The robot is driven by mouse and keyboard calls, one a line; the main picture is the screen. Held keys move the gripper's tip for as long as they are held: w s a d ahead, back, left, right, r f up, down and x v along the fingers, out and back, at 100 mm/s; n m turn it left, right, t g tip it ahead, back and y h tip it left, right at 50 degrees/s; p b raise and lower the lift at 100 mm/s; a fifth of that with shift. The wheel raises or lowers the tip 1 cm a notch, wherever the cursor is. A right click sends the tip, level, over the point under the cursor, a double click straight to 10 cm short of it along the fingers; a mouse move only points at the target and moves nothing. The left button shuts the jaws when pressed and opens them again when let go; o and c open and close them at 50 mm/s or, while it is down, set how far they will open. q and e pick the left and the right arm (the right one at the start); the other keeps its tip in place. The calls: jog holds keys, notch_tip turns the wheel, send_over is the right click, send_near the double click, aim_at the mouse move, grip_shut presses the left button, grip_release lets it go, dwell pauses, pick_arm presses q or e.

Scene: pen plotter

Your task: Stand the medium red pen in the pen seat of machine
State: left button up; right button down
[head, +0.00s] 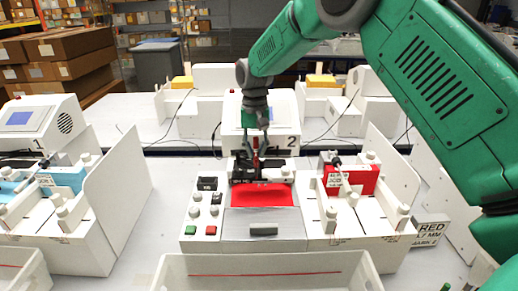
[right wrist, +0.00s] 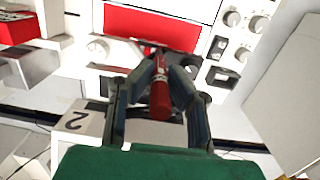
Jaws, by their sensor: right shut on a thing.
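The red pen (right wrist: 160,98) is held between the fingers of my right gripper (right wrist: 158,80). It also shows in the head view (head: 256,160), roughly upright, under my right gripper (head: 257,145). The gripper is over the dark carriage (head: 272,170) of machine 2 (head: 275,105), the middle machine with a red sheet (head: 262,194) on its bed. The pen's lower end is at the carriage. The fingers and carriage hide whether it sits in the pen seat. My left gripper is not in view.
Machine 1 (head: 35,125) stands left with a tall white panel (head: 120,185). A unit with a red block (head: 352,180) stands right, beside a box labelled RED (head: 431,229). A white tray (head: 225,268) with a red strip lies in front. Knobs and buttons (head: 203,212) flank the bed.

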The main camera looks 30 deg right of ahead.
jog(key=shift+a+f, duration=0.15)
jog(key=shift+f, duration=0.2)
jog(key=shift+d+r, duration=0.3)
jog(key=shift+r, duration=0.5)
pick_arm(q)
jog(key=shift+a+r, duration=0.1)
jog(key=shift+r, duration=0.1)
pick_arm(e)
jog(key=shift+d, duration=0.1)
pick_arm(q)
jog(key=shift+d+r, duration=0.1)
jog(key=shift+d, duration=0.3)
pick_arm(e)
jog(key=shift+d+f+h, duration=0.1)
jog(key=shift+d+h, duration=0.3)
jog(key=shift+d, duration=0.3)
